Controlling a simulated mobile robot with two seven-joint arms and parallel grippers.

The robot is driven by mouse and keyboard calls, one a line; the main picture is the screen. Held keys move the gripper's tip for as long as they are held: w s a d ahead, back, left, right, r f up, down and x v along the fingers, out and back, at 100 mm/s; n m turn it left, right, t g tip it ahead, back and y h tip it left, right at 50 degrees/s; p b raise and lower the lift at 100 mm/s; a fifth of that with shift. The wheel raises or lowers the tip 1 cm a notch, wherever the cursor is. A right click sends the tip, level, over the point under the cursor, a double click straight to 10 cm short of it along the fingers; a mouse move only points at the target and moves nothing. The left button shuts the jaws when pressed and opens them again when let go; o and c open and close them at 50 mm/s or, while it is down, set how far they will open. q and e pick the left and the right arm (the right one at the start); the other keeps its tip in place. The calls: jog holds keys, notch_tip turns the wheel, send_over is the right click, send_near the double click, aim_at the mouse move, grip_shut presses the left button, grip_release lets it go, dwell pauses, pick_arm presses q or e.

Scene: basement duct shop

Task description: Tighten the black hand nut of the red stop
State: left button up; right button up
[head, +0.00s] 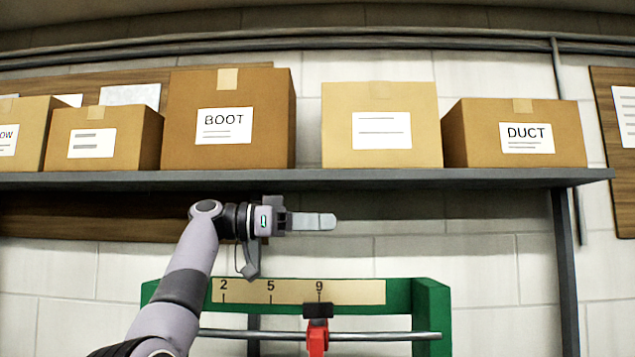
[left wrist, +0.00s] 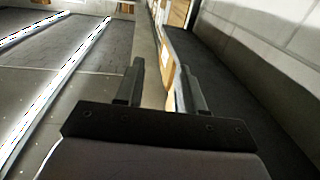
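The red stop (head: 317,338) sits on a grey rod (head: 380,336) at the bottom of the head view, below the 9 mark. Its black hand nut (head: 318,310) is on top of it, just under the 9 of the tan scale plate (head: 355,291). A green frame (head: 432,300) carries the plate and rod. My left gripper (head: 330,221) points right, above the scale and apart from the nut. In the left wrist view my left gripper (left wrist: 162,72) has its two fingers apart with nothing between them. My right gripper is not in view.
A grey shelf (head: 400,179) runs across above my left gripper. Cardboard boxes stand on it, among them the BOOT box (head: 228,140) and the DUCT box (head: 515,120). A shelf post (head: 565,265) stands right of the green frame.

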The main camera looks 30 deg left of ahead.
pick_arm(q)
notch_tip(320, 180, up, 6)
jog(key=p, duration=0.3)
jog(key=shift+f, duration=0.25)
